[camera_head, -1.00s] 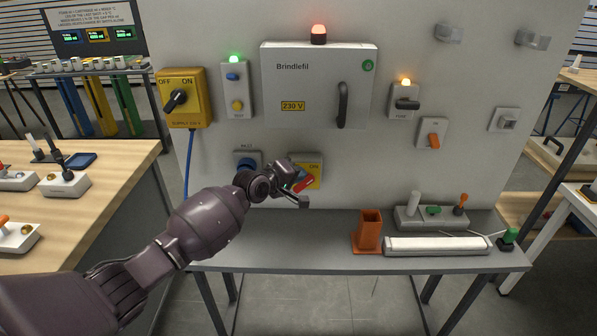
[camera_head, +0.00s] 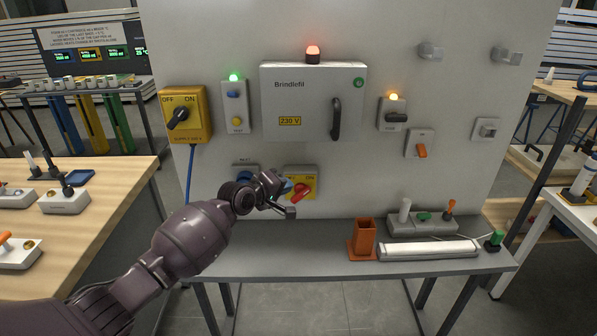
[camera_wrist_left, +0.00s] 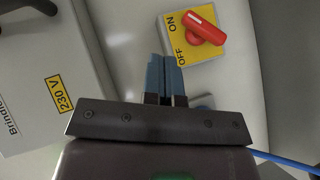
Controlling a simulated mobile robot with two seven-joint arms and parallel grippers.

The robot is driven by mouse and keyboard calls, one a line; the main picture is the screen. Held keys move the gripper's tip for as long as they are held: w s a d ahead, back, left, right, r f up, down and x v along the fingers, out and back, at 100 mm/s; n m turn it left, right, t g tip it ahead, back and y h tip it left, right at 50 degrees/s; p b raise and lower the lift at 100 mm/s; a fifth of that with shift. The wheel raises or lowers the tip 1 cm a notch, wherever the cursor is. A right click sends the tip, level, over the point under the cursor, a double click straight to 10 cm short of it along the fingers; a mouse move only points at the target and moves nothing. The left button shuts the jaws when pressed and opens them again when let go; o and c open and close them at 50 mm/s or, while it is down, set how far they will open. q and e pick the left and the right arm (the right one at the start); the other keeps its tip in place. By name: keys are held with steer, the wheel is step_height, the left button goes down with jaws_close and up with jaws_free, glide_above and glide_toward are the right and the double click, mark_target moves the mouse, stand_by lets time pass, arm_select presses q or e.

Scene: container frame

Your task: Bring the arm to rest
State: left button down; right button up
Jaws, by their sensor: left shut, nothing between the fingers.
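My left arm reaches in from the lower left in the head view. Its gripper (camera_head: 287,199) is in front of the board's lower part, just left of a yellow box with a red rotary switch (camera_head: 301,190). In the left wrist view the blue fingers (camera_wrist_left: 165,75) are together and hold nothing. The red switch (camera_wrist_left: 205,28) with its ON and OFF marks shows beyond the fingertips, to the right, apart from them. The gripper partly covers a blue button box (camera_head: 245,172) in the head view. My right gripper is not in view.
A white Brindlefil cabinet (camera_head: 313,100) and a yellow supply switch (camera_head: 185,115) are mounted on the board. The grey shelf (camera_head: 300,264) below bears an orange holder (camera_head: 363,238) and a white bar (camera_head: 428,249). A wooden table (camera_head: 110,185) stands at left.

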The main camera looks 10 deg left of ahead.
arm_select(q)
step_height(320, 180, up, 4)
steer(key=d+m+t, duration=0.1)
steer(key=m, duration=0.6)
steer(key=s+a+f+m+y+b, duration=0.1)
steer(key=s+a+f+y, duration=0.1)
steer(key=s+f, duration=0.7)
steer(key=s+a+f+m+g+y+b, duration=0.1)
steer(key=s+f, duration=0.8)
steer(key=s, duration=0.9)
steer(key=s+a+f+m+g+y+b, duration=0.1)
steer(key=s+a+f+y, duration=0.2)
steer(key=s+f, duration=0.6)
steer(key=s+a, duration=0.1)
steer(key=s, duration=0.4)
steer(key=shift+s+a+f+y, duration=0.2)
steer(key=shift+s+f+y, duration=0.1)
steer(key=shift+y, duration=0.1)
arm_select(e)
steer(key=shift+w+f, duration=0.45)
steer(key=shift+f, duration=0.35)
